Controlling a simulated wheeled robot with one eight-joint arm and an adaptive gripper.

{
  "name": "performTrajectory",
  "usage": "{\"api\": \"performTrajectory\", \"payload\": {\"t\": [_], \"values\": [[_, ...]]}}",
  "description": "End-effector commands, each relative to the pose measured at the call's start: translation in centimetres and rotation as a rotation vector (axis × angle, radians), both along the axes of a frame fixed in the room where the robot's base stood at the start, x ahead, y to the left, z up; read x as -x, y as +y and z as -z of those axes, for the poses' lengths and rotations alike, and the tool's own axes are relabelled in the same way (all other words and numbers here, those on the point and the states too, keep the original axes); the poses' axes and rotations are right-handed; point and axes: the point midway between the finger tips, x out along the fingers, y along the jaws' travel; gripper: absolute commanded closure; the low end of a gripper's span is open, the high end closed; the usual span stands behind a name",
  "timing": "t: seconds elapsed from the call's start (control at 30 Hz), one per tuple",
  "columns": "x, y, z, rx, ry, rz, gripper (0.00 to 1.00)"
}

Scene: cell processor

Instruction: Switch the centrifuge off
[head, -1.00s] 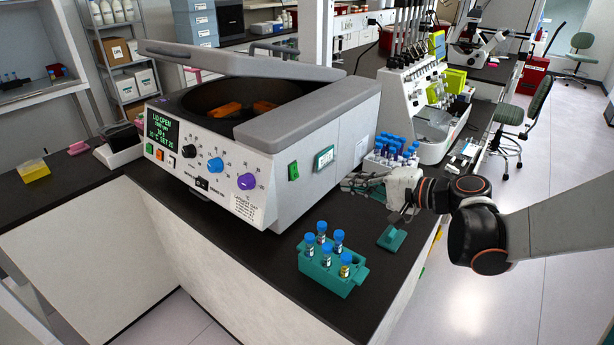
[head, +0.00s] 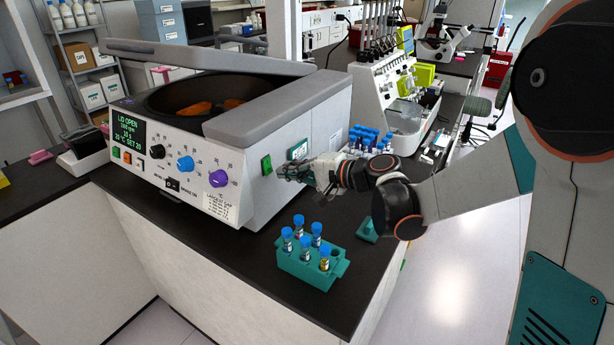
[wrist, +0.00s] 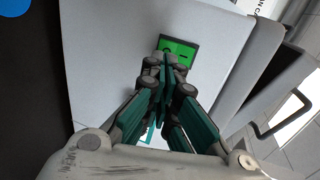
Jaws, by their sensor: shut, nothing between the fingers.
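The centrifuge (head: 252,198) stands on the dark bench with its lid up. Its display (head: 129,136) is lit and reads "LID OPEN". A green rocker switch (head: 266,165) is on its right side wall, and it also shows in the wrist view (wrist: 178,50). My gripper (head: 281,171) is shut and empty, with its fingertips close to the green switch. In the wrist view my gripper (wrist: 163,62) points at the switch and its fingers cover the lower left part of it. I cannot tell whether the fingertips touch it.
A teal rack (head: 310,268) with several blue-capped tubes stands on the bench in front of the centrifuge. A small teal block (head: 367,230) lies right of it. More blue-capped tubes (head: 363,138) stand behind my gripper. Dark bench top is bare around the teal rack.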

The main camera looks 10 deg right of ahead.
Motion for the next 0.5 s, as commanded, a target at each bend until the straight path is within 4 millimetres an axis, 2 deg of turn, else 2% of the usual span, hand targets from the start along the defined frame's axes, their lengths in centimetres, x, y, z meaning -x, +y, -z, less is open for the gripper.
{"api": "performTrajectory", "payload": {"t": [0.2,0.5], "values": [[-1.3,1.7,0.7,0.001,0.000,-0.001,1.00],[-1.5,2.0,0.7,0.001,-0.001,0.000,1.00]]}}
